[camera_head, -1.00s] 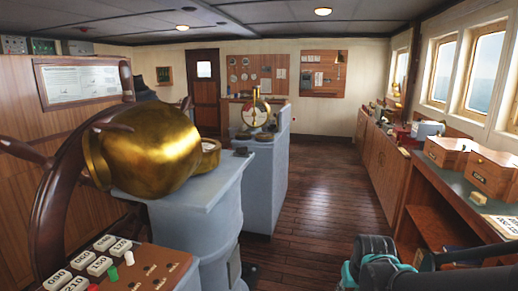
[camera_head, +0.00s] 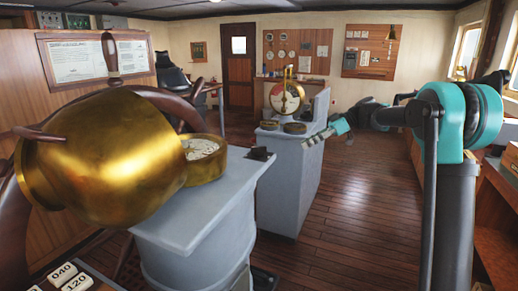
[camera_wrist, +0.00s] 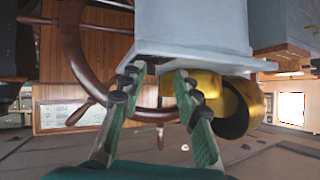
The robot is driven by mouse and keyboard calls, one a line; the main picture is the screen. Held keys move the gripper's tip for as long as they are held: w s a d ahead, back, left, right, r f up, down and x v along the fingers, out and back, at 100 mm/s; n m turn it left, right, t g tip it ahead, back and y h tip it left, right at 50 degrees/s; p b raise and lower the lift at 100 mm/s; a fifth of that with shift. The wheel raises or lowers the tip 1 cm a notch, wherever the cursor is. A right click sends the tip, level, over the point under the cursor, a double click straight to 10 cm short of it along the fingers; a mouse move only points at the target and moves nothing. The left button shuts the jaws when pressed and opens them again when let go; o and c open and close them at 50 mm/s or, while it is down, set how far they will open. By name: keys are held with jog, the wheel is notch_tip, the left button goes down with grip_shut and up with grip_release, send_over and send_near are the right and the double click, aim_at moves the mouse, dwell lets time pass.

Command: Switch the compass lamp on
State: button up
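The compass (camera_head: 203,155) sits in a round brass bowl on the grey pedestal (camera_head: 215,200), beside a large tilted brass hood (camera_head: 115,160). A small dark block (camera_head: 259,154) is on the pedestal's right edge; I cannot tell whether it is the lamp switch. No lit lamp is visible at the compass. My gripper (camera_head: 310,141) is right of the pedestal, apart from it, near the second grey stand. The upside-down wrist view shows my gripper (camera_wrist: 157,75) open and empty, its fingers spread, with the pedestal and brass hood (camera_wrist: 237,105) beyond.
A wooden steering wheel (camera_head: 20,215) stands left behind the hood. A second grey stand (camera_head: 292,185) carries a brass-framed dial (camera_head: 286,97). Number blocks (camera_head: 70,277) lie at lower left.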

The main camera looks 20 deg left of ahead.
jog(key=w+a+r+n+g+y, duration=0.1)
jog(key=w+a+r+n+g, duration=0.1)
jog(key=w+a+r+n, duration=0.15)
send_near(259, 148)
jog(key=x, duration=1)
jog(key=shift+w+a, duration=0.2)
jog(key=shift+w, duration=0.1)
grip_shut()
